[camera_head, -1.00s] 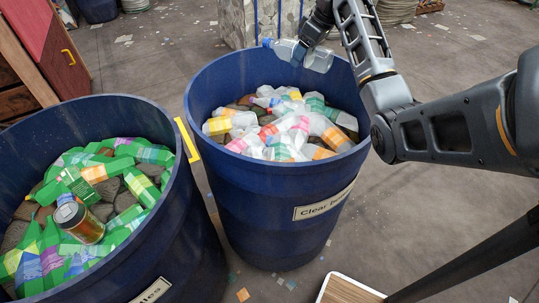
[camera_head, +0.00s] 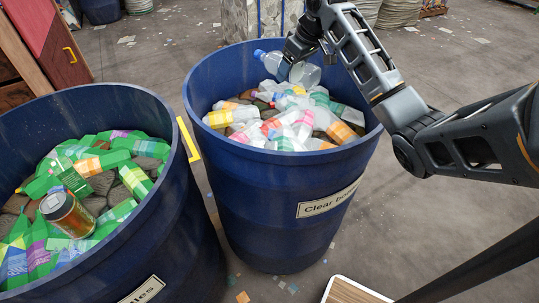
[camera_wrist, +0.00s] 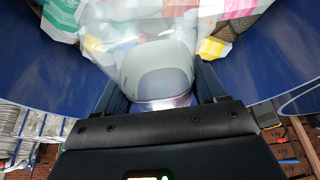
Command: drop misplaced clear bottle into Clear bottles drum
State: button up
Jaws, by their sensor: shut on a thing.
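The clear bottle (camera_head: 304,74) with a blue cap is held by my gripper (camera_head: 290,66) inside the far part of the Clear bottles drum (camera_head: 285,212), below the rim and just above or against the heap. I cannot tell whether it touches the heap. My gripper is shut on it. In the wrist view the transparent bottle (camera_wrist: 160,70) fills the space between the fingers, with the drum's blue inner wall (camera_wrist: 40,80) around it. The drum holds several clear bottles with coloured labels (camera_head: 285,125).
A second blue drum (camera_head: 165,230) at the left holds green bottles (camera_head: 100,165) and a brown-gold can (camera_head: 66,212). A yellow strip (camera_head: 188,139) lies between the drums. A wooden-topped stand (camera_head: 350,291) is at the bottom. Open floor lies to the right.

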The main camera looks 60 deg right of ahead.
aim_at(301, 63)
jog(key=shift+f+b, duration=0.4)
jog(key=shift+f, duration=0.4)
jog(key=o, duration=1.1)
jog(key=shift+r, duration=0.1)
jog(key=v, duration=0.7)
jog(key=shift+s+r, duration=0.2)
jog(key=shift+r, duration=0.1)
